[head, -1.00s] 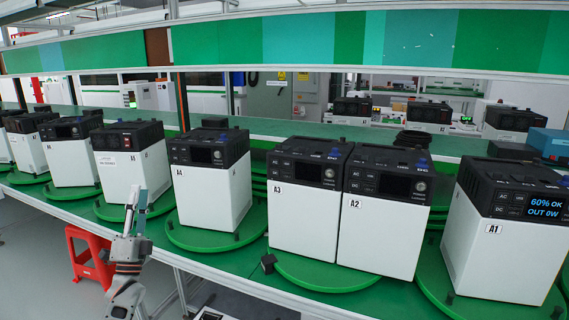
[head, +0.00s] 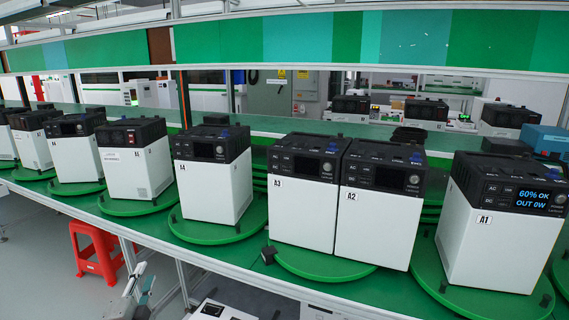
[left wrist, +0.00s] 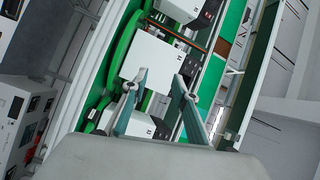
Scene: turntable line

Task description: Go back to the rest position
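My left gripper (head: 143,280) is low at the bottom left of the head view, below and in front of the bench edge. It also shows in the left wrist view (left wrist: 160,76), where its two fingers stand apart with nothing between them. It is apart from the white and black units. My right gripper is in neither view.
White units with black tops stand on green turntables along the bench (head: 240,255), among them A1 (head: 485,250), A2 (head: 375,225), A3 (head: 300,215) and A4 (head: 208,192). A red stool (head: 95,250) stands on the floor at left. Equipment sits beneath the bench.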

